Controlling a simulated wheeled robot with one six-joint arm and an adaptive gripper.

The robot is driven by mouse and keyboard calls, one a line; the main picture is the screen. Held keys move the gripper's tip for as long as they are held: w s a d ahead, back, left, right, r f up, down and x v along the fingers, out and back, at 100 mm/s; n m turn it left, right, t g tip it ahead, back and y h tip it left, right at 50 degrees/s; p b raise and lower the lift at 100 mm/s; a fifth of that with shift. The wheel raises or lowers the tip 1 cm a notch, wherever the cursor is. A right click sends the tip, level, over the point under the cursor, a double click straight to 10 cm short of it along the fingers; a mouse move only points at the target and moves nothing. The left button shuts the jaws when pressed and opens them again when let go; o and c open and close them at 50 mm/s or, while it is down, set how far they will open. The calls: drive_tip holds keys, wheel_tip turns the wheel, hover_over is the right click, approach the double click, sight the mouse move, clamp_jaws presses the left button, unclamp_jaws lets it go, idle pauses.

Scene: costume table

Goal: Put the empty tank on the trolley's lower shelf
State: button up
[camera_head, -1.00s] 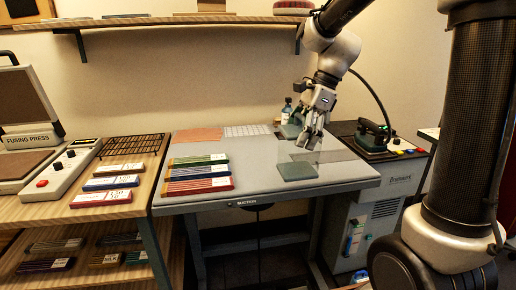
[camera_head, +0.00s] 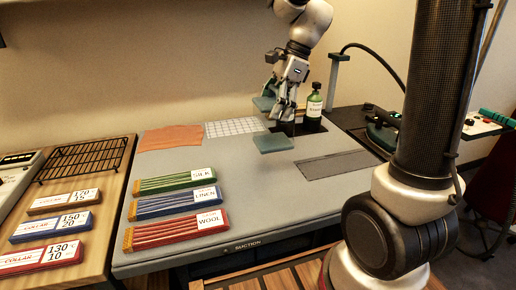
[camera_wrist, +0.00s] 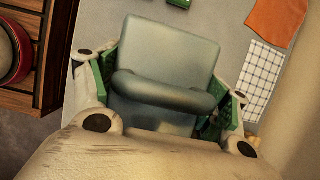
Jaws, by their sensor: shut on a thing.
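The tank (camera_head: 273,143) is a clear body with grey-green ends. It is over the far right part of the grey suction table (camera_head: 245,165); I cannot tell whether its base touches the top. My gripper (camera_head: 283,112) is shut on its upper end. In the wrist view, the tank's grey-green end (camera_wrist: 165,65) and rounded handle (camera_wrist: 165,95) sit between the green finger pads of my gripper (camera_wrist: 165,100). The tank looks empty. A slatted wooden surface (camera_head: 262,278) at the bottom edge may be the trolley; its lower shelf cannot be made out.
A green bottle (camera_head: 314,107) stands just right of my gripper. An iron (camera_head: 381,132) rests farther right. Silk, linen and wool bundles (camera_head: 178,205) lie at the table's front left, with an orange cloth (camera_head: 170,138) and checked cloth (camera_head: 232,128) behind. A wooden side table (camera_head: 98,192) adjoins left.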

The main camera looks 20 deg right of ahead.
sight(273, 136)
wheel_tip(273, 136, down, 9)
drive_tip(key=shift+f, duration=0.1)
idle(0.3)
drive_tip(key=o, duration=1.1)
drive_tip(key=shift+f, duration=0.1)
drive_tip(key=o, duration=0.4)
drive_tip(key=shift+o, duration=0.2)
